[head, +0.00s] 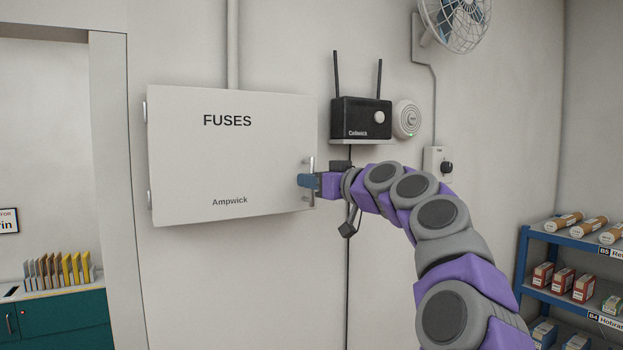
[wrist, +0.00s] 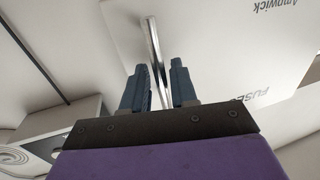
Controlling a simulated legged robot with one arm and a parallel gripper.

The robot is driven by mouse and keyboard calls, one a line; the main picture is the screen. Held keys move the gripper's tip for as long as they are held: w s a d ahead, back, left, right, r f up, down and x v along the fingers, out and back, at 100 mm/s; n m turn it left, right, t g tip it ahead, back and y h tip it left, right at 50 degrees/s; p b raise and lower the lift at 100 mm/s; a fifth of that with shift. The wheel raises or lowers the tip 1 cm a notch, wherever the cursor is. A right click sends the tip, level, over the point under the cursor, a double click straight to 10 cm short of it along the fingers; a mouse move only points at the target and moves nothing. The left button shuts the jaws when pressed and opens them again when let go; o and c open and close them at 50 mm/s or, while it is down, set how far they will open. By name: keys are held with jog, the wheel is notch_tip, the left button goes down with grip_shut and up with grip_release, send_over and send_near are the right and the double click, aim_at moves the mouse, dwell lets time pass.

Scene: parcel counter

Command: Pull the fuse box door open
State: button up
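The fuse box door (head: 232,155) is a pale panel marked "FUSES" and "Ampwick", with hinges on its left edge. It looks shut; no gap shows along its edges. Its upright metal bar handle (head: 311,165) is near the right edge and also shows in the wrist view (wrist: 153,42). My gripper (head: 306,181) is at the handle, coming from the right. In the wrist view, its two blue fingers (wrist: 159,78) stand apart, one on each side of the bar. A slim gap shows beside the bar, so the fingers do not look closed on it.
A black router (head: 361,118) sits on a small shelf right of the box, above my arm. A cable hangs below it. A round white device (head: 406,119), a wall fan (head: 455,20) and a switch (head: 438,162) are further right. A blue rack (head: 525,262) stands at the right.

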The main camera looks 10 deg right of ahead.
jog(key=shift+w+a, duration=0.2)
jog(key=shift+w, duration=0.1)
grip_shut()
dwell(0.5)
